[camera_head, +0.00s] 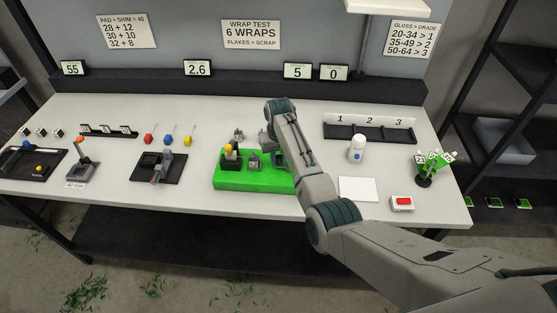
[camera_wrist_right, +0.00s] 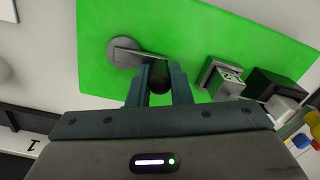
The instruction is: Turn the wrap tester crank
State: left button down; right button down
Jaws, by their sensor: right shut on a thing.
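The wrap tester has a bright green base (camera_head: 255,182) at the front middle of the bench, and the base also fills much of the right wrist view (camera_wrist_right: 215,30). Its crank (camera_wrist_right: 122,50) shows there as a grey round hub with a short arm ending in a dark handle (camera_wrist_right: 158,74). My right gripper (camera_wrist_right: 160,82) is shut on that handle, one finger on each side. In the head view my right arm hides the crank and fingertips. Small grey fixtures (camera_head: 253,160) and a yellow-topped part (camera_head: 229,151) sit left of my arm. My left gripper is out of view.
A sign (camera_head: 251,34) reads "WRAP TEST 6 WRAPS". Displays behind read 5 (camera_head: 299,71) and 0 (camera_head: 333,72). A white bottle (camera_head: 357,149), white card (camera_head: 358,189) and red button box (camera_head: 402,203) stand right of my arm. A dark fixture (camera_head: 158,168) stands left.

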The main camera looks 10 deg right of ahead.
jog(key=m, duration=0.1)
jog(key=w+m, duration=0.1)
jog(key=m, duration=0.1)
jog(key=d+m, duration=0.1)
jog(key=shift+w+m, duration=0.25)
jog(key=shift+m, duration=0.05)
jog(key=shift+w+d+m, duration=0.25)
jog(key=shift+d+m, duration=0.05)
jog(key=shift+m, duration=0.8)
jog(key=shift+w+d+m, duration=0.25)
jog(key=shift+d+m, duration=0.05)
jog(key=shift+m, duration=0.8)
jog(key=c, duration=1.3)
grip_release()
jog(key=shift+w+r, duration=0.1)
jog(key=shift+d+r+b, duration=0.1)
jog(key=shift+r+b, duration=1.8)
jog(key=shift+r, duration=3.35)
